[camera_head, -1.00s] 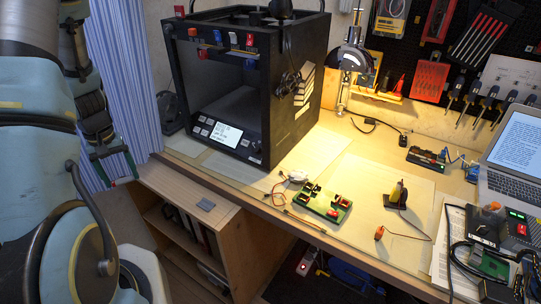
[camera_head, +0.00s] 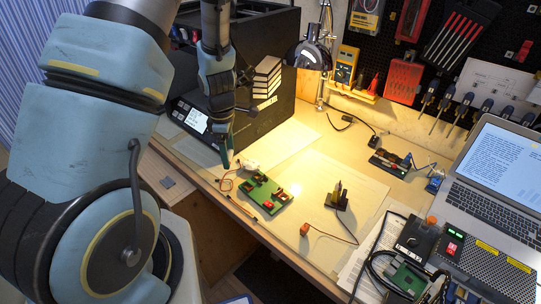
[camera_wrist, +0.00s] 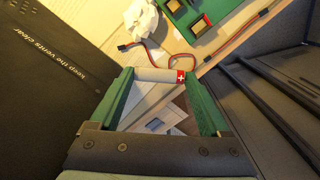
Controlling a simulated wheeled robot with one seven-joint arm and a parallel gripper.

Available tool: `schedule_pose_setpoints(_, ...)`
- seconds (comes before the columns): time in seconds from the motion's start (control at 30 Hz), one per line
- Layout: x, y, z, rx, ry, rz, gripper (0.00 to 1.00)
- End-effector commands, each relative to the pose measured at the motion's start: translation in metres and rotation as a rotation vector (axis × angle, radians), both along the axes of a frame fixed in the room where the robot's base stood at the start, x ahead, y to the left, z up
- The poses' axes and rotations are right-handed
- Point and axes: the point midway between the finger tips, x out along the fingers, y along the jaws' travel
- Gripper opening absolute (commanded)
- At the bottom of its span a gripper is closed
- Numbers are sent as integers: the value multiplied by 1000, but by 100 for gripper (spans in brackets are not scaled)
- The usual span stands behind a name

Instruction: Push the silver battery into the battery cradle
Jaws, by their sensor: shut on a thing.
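The silver battery (camera_wrist: 153,74) lies crosswise between the green fingertips of my gripper (camera_wrist: 158,76) in the wrist view. Its red end with a white plus points right. My gripper is shut on it and holds it off the bench. In the head view my gripper (camera_head: 227,160) hangs fingers down near the bench's front edge, left of the green cradle board; the battery is not clear there. The battery cradle seems to be part of this green board (camera_head: 262,196), which has black holders. The board shows partly at the top in the wrist view (camera_wrist: 205,10), apart from the battery.
A black printer (camera_head: 268,60) stands close behind my gripper. Crumpled white material (camera_head: 249,164) and a red wire lie between gripper and board. A small dark stand (camera_head: 338,198) is right of the board. The laptop (camera_head: 495,165) is far right.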

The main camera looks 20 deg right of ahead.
Motion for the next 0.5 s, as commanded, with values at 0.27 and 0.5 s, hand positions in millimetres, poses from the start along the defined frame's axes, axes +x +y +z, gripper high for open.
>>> schedule_pose_setpoints(0.27,-56,-64,14,6,4,490,26)
schedule_pose_setpoints(0.5,-87,-91,17,8,4,769,26)
